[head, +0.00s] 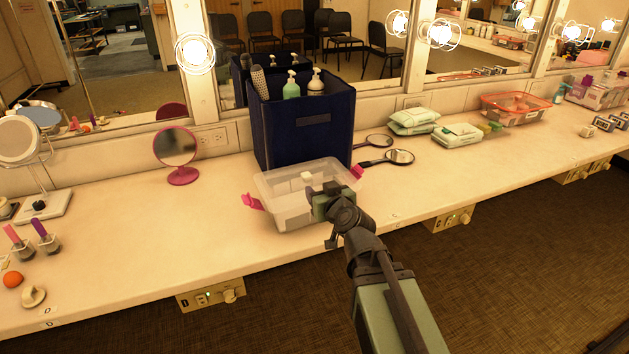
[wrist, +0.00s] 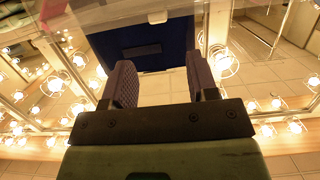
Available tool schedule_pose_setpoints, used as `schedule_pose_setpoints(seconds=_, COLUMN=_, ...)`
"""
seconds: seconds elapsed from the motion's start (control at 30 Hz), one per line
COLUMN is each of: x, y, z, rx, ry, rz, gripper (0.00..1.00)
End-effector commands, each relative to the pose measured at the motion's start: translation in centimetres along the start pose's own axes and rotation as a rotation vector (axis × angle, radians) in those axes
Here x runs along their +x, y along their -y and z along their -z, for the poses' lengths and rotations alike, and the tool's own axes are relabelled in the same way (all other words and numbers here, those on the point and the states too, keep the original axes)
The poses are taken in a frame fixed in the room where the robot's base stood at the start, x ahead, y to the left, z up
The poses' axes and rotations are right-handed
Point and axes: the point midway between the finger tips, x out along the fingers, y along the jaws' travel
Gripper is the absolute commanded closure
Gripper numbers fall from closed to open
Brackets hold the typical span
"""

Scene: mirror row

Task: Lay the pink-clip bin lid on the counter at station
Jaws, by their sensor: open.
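The clear plastic bin (head: 285,212) stands on the counter in front of a navy fabric box. Its pink clips, left (head: 252,202) and right (head: 357,172), stick outward. A pale translucent lid (head: 280,180) appears to lie on top, with a small white knob (head: 307,177); the knob also shows near the top of the wrist view (wrist: 157,17). My gripper (head: 314,194) is over the bin's front right part, close to the knob. In the wrist view its two dark fingers (wrist: 160,82) are apart with nothing between them. The gripper hides part of the bin's right side.
The navy box (head: 300,130) with bottles and a brush stands close behind the bin. Hand mirrors (head: 399,157) lie to its right, and a pink round mirror (head: 177,153) stands left. The counter (head: 130,225) is bare left of the bin. Bulbed mirrors line the back.

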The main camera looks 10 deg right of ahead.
Motion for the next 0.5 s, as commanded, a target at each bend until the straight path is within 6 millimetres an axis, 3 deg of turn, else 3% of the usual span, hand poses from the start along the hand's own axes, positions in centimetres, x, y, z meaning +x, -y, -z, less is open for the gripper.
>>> schedule_pose_setpoints(seconds=0.17, x=-0.6, y=0.1, z=-0.1, rx=0.0, ry=0.006, rz=0.006, gripper=0.46)
schedule_pose_setpoints(seconds=0.27, x=-0.6, y=1.6, z=-1.7, rx=0.004, ry=0.099, rz=0.075, gripper=0.46)
schedule_pose_setpoints(seconds=0.37, x=-1.7, y=4.2, z=-5.8, rx=0.019, ry=0.345, rz=0.185, gripper=0.46)
schedule_pose_setpoints(seconds=0.43, x=-3.9, y=5.4, z=-9.7, rx=0.041, ry=0.61, rz=0.218, gripper=0.46)
schedule_pose_setpoints(seconds=0.5, x=-7.0, y=5.3, z=-13.3, rx=0.067, ry=0.9, rz=0.172, gripper=0.46)
